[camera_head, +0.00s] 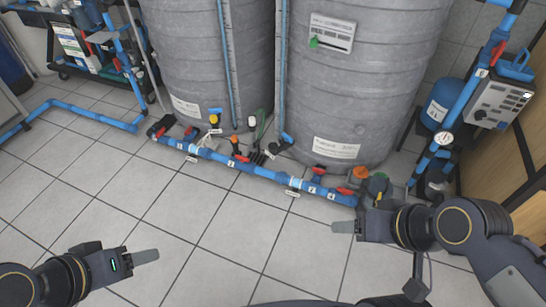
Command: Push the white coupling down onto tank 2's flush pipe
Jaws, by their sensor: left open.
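Two large grey tanks stand against the wall; the right tank (360,90) and the left tank (205,70) bear white labels whose print is too small to read surely. A small white fitting (252,121) stands between them near the floor; I cannot tell whether it is the white coupling or how it sits on a pipe. The flush pipe cannot be singled out. My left gripper (146,257) is open and empty above the floor at lower left, far from the pipes. My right gripper (344,227) is just in front of the pipe's right end; its jaw opening is unclear.
A blue pipe run (250,170) with red and orange valve handles lies along the tanks' front. A blue pump unit with a grey control box (498,100) stands at right. A cart (85,40) is at back left. The tiled floor in front is clear.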

